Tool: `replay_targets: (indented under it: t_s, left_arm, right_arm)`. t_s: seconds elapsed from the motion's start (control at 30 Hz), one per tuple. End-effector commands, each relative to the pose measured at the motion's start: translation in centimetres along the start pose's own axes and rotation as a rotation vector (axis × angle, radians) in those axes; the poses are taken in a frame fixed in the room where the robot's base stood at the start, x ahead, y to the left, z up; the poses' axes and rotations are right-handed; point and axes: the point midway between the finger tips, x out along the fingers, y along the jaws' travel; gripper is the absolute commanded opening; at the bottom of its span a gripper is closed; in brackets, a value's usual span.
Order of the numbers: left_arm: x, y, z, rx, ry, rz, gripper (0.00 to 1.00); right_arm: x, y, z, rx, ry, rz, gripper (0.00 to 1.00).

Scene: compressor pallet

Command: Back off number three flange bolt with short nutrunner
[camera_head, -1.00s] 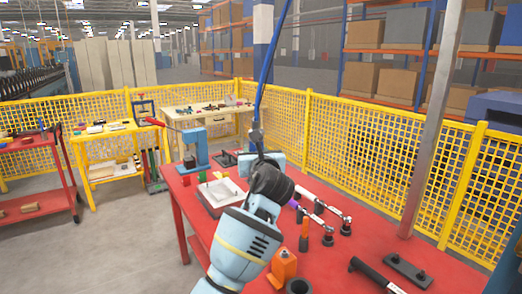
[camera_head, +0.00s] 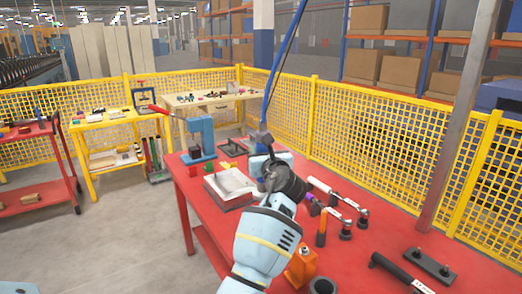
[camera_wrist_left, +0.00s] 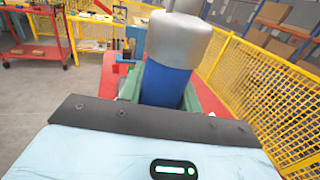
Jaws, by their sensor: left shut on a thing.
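My left gripper (camera_head: 266,160) is shut on a tool with a blue cylindrical body and a grey metal head, which I take to be the short nutrunner (camera_wrist_left: 168,80). In the wrist view it stands between the greenish fingers. In the head view its grey end (camera_head: 259,138) shows above the gripper, and a blue line runs up from there. The gripper is over the far part of the red table (camera_head: 380,228); its height above the table is hard to tell. I cannot make out a flange or the number three bolt. My right gripper is not in view.
A grey tray (camera_head: 231,190) lies left of the gripper, with a blue press (camera_head: 201,138) behind it. To the right are hand tools with black ends (camera_head: 346,234), an orange block (camera_head: 301,265) and a black plate with pegs (camera_head: 432,265). Yellow mesh fence (camera_head: 350,130) stands behind.

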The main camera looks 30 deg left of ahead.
Motion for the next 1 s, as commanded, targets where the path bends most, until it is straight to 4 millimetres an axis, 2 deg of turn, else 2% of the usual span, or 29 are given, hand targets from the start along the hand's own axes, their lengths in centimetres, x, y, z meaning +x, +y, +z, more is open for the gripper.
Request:
replay_targets:
  t_s: [0.33, 0.53, 0.8, 1.0]
  left_arm:
    - [0.0, 0.0, 0.4, -0.003, -0.005, 0.000, 0.00]
    - [0.0, 0.1, 0.8, -0.005, -0.006, 0.000, 0.00]
    - [0.0, 0.0, -2.3, 0.001, -0.001, 0.000, 0.00]
    - [0.0, 0.0, -3.7, 0.000, -0.002, 0.000, 0.00]
  right_arm:
    - [0.0, 0.0, -0.4, 0.000, 0.006, 0.001, 0.00]
    - [-0.3, 0.1, -1.8, -0.002, 0.032, 0.004, 0.00]
    - [-0.1, 0.1, -0.7, 0.001, 0.013, 0.003, 0.00]
    - [0.0, 0.0, -0.2, 0.002, 0.004, 0.002, 0.00]
